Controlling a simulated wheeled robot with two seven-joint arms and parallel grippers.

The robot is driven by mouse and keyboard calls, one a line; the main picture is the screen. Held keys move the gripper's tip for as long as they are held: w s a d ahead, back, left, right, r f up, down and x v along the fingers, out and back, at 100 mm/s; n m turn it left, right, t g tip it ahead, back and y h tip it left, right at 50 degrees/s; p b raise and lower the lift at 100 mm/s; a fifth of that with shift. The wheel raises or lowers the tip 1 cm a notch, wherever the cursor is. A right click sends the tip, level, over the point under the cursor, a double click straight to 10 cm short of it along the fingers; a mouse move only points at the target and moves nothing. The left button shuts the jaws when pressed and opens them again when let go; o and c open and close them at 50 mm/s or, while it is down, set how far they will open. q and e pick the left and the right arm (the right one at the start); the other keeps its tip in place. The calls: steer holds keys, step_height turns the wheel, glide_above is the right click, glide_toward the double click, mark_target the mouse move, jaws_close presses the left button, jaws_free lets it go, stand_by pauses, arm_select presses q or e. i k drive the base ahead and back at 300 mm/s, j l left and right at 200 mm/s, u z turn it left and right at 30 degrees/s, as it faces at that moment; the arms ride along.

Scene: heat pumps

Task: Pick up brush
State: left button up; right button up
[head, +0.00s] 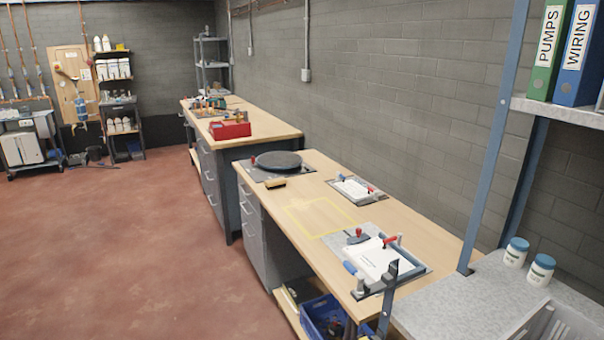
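What looks like the brush (274,183) is a small tan block with a dark side. It lies on the near wooden workbench (318,215), at its left edge, just in front of a round dark plate (278,160). It is small in the head view, so its bristles cannot be made out. Neither of my grippers shows in this view.
A clipboard (355,189), a yellow taped outline and a grey board (375,262) with papers and tools share the near bench. A blue crate (320,316) sits below it. A farther bench holds a red box (230,129). The red floor at left is clear.

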mark_target(278, 182)
steer(key=i+j+z, duration=0.35)
steer(key=i+j, duration=0.2)
steer(key=i+j+z, duration=0.15)
steer(key=j, duration=0.25)
steer(key=i+j+z, duration=0.15)
steer(key=i+j, duration=0.2)
steer(key=i+j+z, duration=0.15)
steer(key=j, duration=0.3)
steer(key=i+j+z, duration=0.2)
steer(key=j, duration=0.25)
steer(key=i+j+z, duration=0.15)
steer(key=j, duration=0.3)
steer(key=i+j+z, duration=0.15)
steer(key=j, duration=0.35)
steer(key=i+j, duration=0.1)
steer(key=j, duration=0.3)
steer(key=i+j+z, duration=0.1)
steer(key=j, duration=0.3)
steer(key=i+j, duration=0.1)
steer(key=j, duration=0.3)
